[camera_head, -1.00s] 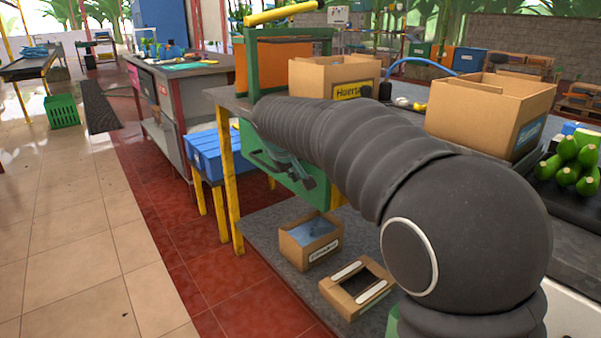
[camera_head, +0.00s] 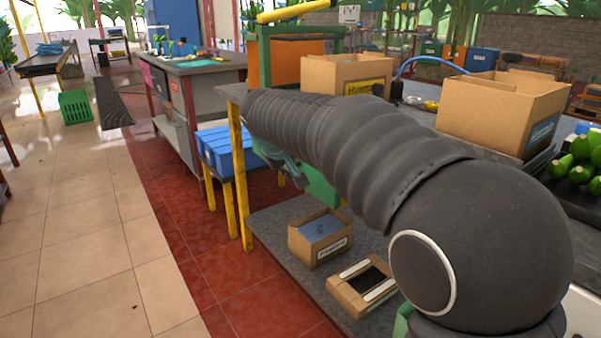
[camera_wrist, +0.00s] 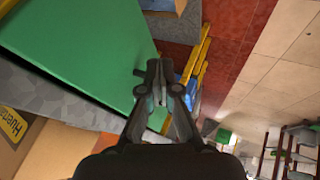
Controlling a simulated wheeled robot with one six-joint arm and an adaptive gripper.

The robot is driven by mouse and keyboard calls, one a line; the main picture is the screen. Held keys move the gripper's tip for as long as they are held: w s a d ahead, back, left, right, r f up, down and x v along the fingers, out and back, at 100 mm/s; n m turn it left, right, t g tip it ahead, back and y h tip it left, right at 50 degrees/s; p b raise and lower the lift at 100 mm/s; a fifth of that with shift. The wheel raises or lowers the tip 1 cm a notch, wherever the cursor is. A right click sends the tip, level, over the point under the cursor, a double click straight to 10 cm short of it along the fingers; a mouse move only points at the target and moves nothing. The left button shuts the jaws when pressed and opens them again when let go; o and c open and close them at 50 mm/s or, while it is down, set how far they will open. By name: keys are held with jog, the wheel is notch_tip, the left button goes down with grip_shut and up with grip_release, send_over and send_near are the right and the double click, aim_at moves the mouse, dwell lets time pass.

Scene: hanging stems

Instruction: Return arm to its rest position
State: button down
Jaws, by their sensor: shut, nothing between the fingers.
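My arm, in a dark ribbed sleeve, crosses the right half of the head view. My gripper (camera_wrist: 160,84) points away from the wrist camera in the middle of the wrist view. Its fingers are shut with nothing held. In the head view the gripper is mostly hidden behind the arm, with a small part (camera_head: 287,172) showing below the sleeve. A green panel (camera_wrist: 85,50) lies close on the left of the gripper in the wrist view.
A "Huerta" box (camera_head: 335,72) and a larger cardboard box (camera_head: 490,112) stand on the bench behind my arm. Green fruit (camera_head: 580,160) lies at the right. Two small boxes sit on the lower shelf (camera_head: 275,228). A blue crate (camera_head: 222,150) stands at left. The tiled floor (camera_head: 80,220) is clear.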

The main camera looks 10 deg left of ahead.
jog(key=d+v, duration=0.1)
jog(key=v, duration=0.7)
jog(key=s+d+f+g+y, duration=0.15)
jog(key=s+d+f, duration=0.25)
jog(key=s+f, duration=0.4)
jog(key=s+d+f+m, duration=0.3)
jog(key=s+d, duration=0.7)
jog(key=d, duration=0.1)
jog(key=s+d+f+m, duration=0.4)
jog(key=s+d, duration=0.7)
jog(key=d, duration=0.1)
